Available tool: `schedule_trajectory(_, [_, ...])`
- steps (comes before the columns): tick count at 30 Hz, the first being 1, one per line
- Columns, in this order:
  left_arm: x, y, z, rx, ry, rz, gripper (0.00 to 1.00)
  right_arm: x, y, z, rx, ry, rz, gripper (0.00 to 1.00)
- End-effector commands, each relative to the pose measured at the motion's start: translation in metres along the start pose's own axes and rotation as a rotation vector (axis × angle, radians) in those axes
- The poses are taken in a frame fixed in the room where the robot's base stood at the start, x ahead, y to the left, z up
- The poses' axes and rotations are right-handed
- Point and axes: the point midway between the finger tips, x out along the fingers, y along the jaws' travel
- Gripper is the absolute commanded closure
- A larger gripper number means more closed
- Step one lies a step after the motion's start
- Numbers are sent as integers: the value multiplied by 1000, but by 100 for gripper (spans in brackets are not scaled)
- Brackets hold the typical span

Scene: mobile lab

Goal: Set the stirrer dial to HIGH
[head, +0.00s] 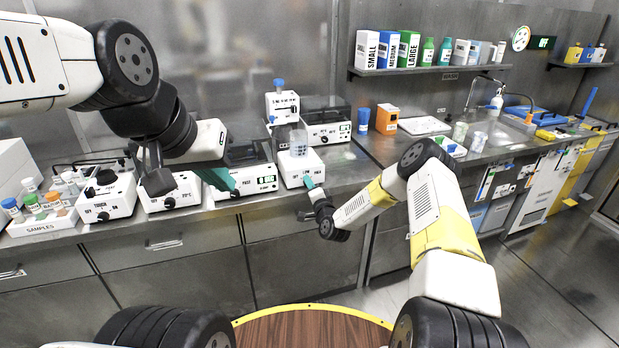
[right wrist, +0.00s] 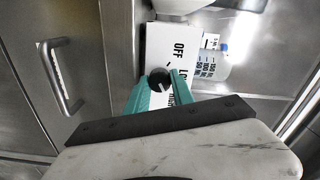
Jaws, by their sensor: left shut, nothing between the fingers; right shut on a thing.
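The stirrer (head: 301,169) is a white box on the steel counter, with a clear beaker (head: 299,143) on top. It also shows in the right wrist view (right wrist: 163,42). Its black dial (right wrist: 159,77) sits on the front face. OFF is readable there; a second label starting "LO" is partly covered, and lettering beyond it is hidden by a finger. I cannot tell for sure where the dial points. My right gripper (right wrist: 160,84) has its teal fingers shut on the dial, at the stirrer's front (head: 308,183). My left gripper (head: 231,188) is shut and empty, left of the stirrer.
More white devices (head: 106,196) and a sample rack (head: 42,222) stand farther left. Behind the stirrer is another device (head: 328,128). A drawer handle (right wrist: 60,77) juts out below the counter.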

Motion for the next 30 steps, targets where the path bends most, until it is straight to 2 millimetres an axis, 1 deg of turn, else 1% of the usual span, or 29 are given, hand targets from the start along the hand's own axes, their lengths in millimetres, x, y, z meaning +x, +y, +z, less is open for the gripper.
schedule_trajectory(9, [0,0,0,0,0,0,100,-1,1,0,3,0,2,100])
schedule_trajectory(10, [0,0,0,0,0,0,100,-1,1,0,3,0,2,70])
schedule_trajectory(11, [0,0,0,0,0,0,100,-1,1,0,3,0,2,64])
schedule_trajectory(12, [0,0,0,0,0,0,100,0,1,0,3,0,2,62])
schedule_trajectory(20, [0,0,0,0,0,0,100,-3,1,0,2,0,2,62])
schedule_trajectory(23, [0,0,0,0,0,0,100,-14,1,0,2,-1,3,62])
schedule_trajectory(30, [0,0,0,0,0,0,100,-55,2,0,3,0,4,62])
